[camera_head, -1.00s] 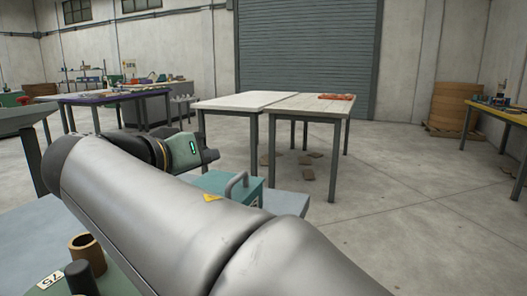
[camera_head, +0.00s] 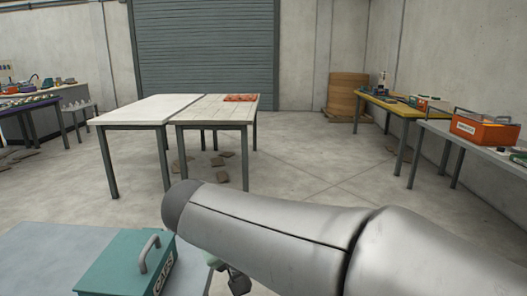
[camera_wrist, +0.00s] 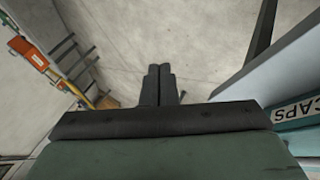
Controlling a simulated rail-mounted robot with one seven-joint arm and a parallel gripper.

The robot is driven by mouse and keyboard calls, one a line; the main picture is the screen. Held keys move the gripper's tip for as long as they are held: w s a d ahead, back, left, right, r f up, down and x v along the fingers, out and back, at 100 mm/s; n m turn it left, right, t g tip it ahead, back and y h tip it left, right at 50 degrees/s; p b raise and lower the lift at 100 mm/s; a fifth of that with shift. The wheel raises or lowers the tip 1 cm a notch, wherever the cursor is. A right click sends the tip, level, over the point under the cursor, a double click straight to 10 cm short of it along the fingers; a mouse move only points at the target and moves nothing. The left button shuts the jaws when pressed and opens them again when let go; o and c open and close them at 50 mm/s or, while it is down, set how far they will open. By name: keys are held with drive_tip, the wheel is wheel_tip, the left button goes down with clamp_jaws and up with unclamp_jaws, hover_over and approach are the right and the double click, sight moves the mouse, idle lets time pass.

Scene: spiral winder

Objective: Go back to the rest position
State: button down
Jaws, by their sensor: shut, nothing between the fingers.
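My gripper (camera_wrist: 159,72) shows in the wrist view with its two dark fingers side by side and touching, with nothing between them. It hangs over bare concrete floor. In the head view my grey arm crosses the lower right, and only a small dark part of the wrist shows below it; the fingers are hidden there. A teal box with a handle (camera_head: 125,265), marked CAPS, stands on a grey table (camera_head: 60,250) at the lower left. The box's label also shows at the right edge of the wrist view (camera_wrist: 297,108), to the right of my gripper.
A yellow table (camera_head: 392,104) and a grey bench with an orange toolbox (camera_head: 484,131) line the right side. Open floor (camera_head: 310,165) lies between.

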drive_tip(key=s+d+m+g+y+p, duration=0.4)
drive_tip(key=s+d+g+p, duration=0.1)
drive_tip(key=s+d+p, duration=0.9)
drive_tip(key=shift+s+d+r+g+y, duration=0.3)
drive_tip(key=shift+s+d+y, duration=0.15)
drive_tip(key=shift+d, duration=0.4)
